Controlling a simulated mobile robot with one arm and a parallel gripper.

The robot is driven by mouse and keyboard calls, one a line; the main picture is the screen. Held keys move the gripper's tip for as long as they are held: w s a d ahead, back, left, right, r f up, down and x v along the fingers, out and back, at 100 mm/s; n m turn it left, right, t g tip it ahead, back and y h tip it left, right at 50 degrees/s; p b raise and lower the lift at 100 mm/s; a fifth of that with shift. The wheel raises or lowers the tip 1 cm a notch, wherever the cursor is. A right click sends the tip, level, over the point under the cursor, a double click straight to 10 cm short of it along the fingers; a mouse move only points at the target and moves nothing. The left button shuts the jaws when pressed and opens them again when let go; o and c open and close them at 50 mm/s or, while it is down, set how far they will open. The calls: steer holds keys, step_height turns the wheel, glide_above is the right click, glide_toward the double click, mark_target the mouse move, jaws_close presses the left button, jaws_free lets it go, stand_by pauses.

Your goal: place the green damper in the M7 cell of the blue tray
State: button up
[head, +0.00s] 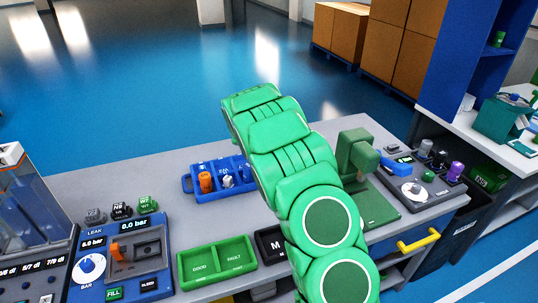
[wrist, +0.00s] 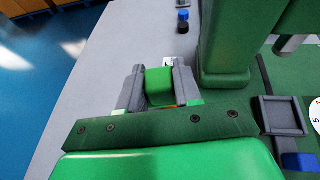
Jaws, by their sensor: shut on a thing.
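In the wrist view my gripper (wrist: 159,90) is shut on the green damper (wrist: 159,86), which sits between the two grey fingers. Its lower part is hidden by the gripper body. In the head view my green arm hides the gripper and the damper. The blue tray (head: 211,195) stands on the grey bench, left of my arm. An orange part and a pale grey-white part stand in its cells. Its cell labels are too small to read surely, and its right end is hidden behind my arm. The tray is not seen in the wrist view.
A green press (head: 352,150) stands just right of my arm; its column (wrist: 226,50) is close right of the gripper. A green GOOD/FAULT tray (head: 217,262) and a blue leak tester (head: 122,262) are at the front left. The bench's back left is clear.

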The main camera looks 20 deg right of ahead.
mark_target(242, 160)
steer(key=s+a+m+g, duration=0.2)
steer(key=a+g, duration=0.1)
steer(key=a, duration=2.2)
steer(key=w+f, duration=0.1)
steer(key=w, duration=0.2)
steer(key=w+f, duration=0.2)
steer(key=w, duration=0.1)
steer(key=w+d+f, duration=0.1)
steer(key=w, duration=0.2)
steer(key=shift+f, duration=0.15)
steer(key=shift+w+f, duration=1.95)
steer(key=shift+f, duration=0.3)
steer(key=shift+d, duration=0.1)
steer(key=shift+w+f, duration=0.25)
steer(key=shift+f, duration=1.55)
